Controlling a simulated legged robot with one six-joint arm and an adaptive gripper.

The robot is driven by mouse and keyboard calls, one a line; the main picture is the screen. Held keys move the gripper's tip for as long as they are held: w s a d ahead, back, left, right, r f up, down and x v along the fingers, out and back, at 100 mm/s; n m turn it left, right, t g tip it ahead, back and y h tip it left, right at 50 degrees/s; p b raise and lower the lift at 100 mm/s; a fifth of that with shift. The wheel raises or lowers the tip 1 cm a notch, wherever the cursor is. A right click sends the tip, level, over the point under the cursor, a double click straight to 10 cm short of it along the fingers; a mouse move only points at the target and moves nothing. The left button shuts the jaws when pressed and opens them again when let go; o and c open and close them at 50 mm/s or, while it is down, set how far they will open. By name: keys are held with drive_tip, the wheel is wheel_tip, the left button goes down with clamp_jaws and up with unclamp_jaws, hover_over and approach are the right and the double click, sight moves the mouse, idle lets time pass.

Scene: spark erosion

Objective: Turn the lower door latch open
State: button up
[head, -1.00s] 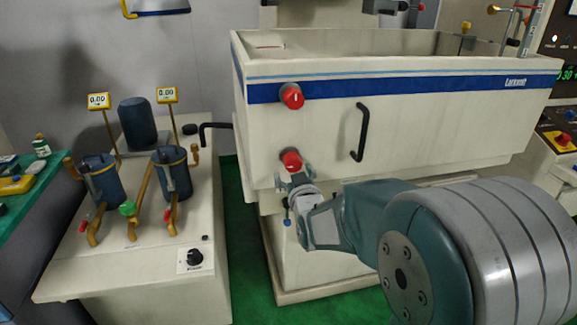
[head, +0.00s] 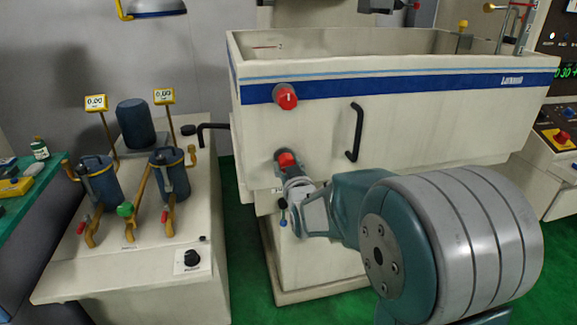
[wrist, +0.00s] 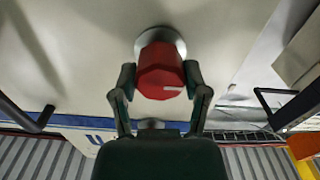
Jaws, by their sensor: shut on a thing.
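The lower door latch (head: 287,158) is a red knob on a round metal base, low on the left of the cream door front. My gripper (head: 285,170) reaches it from below and hides part of it in the head view. In the wrist view the red knob (wrist: 160,70) sits between the two fingers of my gripper (wrist: 161,82), which are shut on its sides. A short white mark on the knob lies roughly level in that picture. The upper latch (head: 286,96), also red with a white mark, stands above on the blue stripe.
A black door handle (head: 355,132) is right of the latches and also shows in the wrist view (wrist: 28,118). A bench (head: 140,270) with blue filter canisters stands at left. Green floor is free around the base.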

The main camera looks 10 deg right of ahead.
drive_tip(key=shift+a+f, duration=0.1)
drive_tip(key=shift+m, duration=0.4)
drive_tip(key=m, duration=0.3)
drive_tip(key=shift+m, duration=0.3)
drive_tip(key=m, duration=0.4)
drive_tip(key=shift+f+m, duration=0.1)
drive_tip(key=shift+m, duration=0.2)
drive_tip(key=m, duration=0.4)
drive_tip(key=shift+m, duration=2.4)
drive_tip(key=shift+f, duration=0.1)
drive_tip(key=o, duration=1.1)
drive_tip(key=shift+o, duration=0.2)
